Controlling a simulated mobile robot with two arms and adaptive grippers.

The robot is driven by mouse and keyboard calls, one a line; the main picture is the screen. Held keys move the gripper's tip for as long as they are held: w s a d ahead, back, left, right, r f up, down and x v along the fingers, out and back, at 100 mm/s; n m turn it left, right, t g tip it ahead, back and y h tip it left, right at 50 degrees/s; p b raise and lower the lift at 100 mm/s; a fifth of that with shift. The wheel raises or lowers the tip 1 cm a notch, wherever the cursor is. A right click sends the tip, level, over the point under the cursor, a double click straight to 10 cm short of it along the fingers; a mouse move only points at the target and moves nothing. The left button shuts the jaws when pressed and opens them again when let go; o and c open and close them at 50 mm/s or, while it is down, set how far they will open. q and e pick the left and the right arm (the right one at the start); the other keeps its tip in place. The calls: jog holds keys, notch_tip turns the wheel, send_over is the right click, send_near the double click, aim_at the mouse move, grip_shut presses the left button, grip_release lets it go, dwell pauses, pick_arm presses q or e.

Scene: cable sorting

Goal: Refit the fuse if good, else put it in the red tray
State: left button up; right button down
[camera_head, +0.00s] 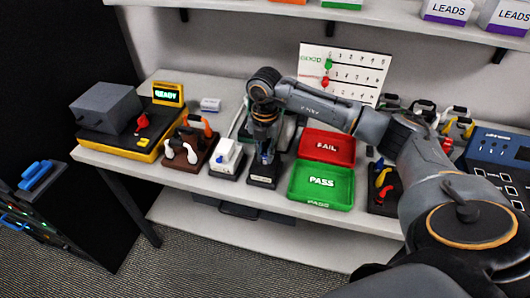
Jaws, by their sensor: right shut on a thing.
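My right gripper (266,153) points down just above a small black block (263,174) with a pale label on its front edge. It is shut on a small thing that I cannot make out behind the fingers. I cannot tell whether that thing touches the block. The red tray (327,158), marked FAIL, lies to the right of the gripper. The green tray (335,196), marked PASS, lies in front of it. Both trays look empty. I cannot pick out the fuse with certainty. My left gripper is not in view.
A yellow and black tester (103,143) carries a grey box (108,107) and a READY screen (168,94). A brown holder (187,158) and a white device (227,158) stand left of the gripper. A GOOD chart (345,68) stands behind. My right arm crosses the right side.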

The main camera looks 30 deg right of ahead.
jog(key=shift+f, duration=0.15)
jog(key=c, duration=0.7)
grip_release()
jog(key=shift+r+p, duration=2.75)
jog(key=shift+r, duration=1.3)
